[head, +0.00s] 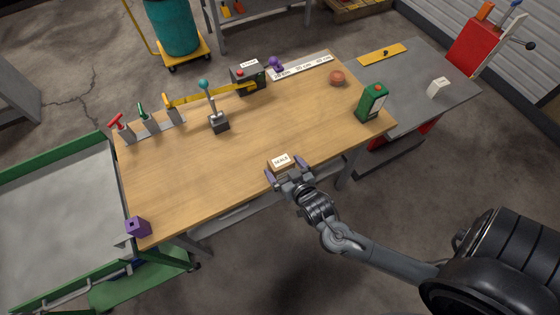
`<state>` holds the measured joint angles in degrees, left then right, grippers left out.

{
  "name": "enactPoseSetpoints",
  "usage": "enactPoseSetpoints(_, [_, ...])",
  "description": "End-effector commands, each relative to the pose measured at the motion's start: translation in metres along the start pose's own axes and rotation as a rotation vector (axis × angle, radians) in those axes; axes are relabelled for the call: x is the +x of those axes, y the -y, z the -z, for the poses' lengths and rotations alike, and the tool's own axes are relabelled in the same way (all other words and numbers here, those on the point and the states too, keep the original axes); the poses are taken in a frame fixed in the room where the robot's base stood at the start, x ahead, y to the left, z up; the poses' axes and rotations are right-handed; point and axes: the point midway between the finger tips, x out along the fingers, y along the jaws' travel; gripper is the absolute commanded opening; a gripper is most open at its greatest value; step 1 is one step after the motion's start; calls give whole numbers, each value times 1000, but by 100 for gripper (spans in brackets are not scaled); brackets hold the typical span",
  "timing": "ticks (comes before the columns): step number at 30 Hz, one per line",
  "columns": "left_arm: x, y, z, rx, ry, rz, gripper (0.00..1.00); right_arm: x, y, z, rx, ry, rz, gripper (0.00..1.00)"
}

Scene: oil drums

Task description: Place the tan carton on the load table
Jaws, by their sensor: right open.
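The tan carton (281,161), a small box with a white label on top that seems to read SEALS, sits near the front edge of the wooden table (200,180). My right gripper (284,169) is open at the table's front edge, its purple-tipped fingers spread to the left and right of the carton's near side. I cannot tell whether the fingers touch it. No surface is clearly marked as the load table. A grey-topped table (459,96) adjoins at the right, and a green-framed grey surface (50,215) lies at the left. My left gripper is not in view.
The table's middle is clear. A white block (439,88) stands on the grey table.

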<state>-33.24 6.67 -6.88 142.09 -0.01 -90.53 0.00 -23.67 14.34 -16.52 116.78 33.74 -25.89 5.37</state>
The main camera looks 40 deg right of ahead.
Motion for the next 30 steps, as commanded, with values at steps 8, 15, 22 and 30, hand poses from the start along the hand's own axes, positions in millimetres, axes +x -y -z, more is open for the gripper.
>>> enactPoseSetpoints(8, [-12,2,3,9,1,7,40,-52,0,1,2,3,0,100])
enactPoseSetpoints(15, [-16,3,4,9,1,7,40,-76,2,0,1,11,5,100])
enactPoseSetpoints(22, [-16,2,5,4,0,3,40,-85,22,-8,-16,192,99,100])
enactPoseSetpoints(30, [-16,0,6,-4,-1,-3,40,-125,41,-24,-168,577,248,100])
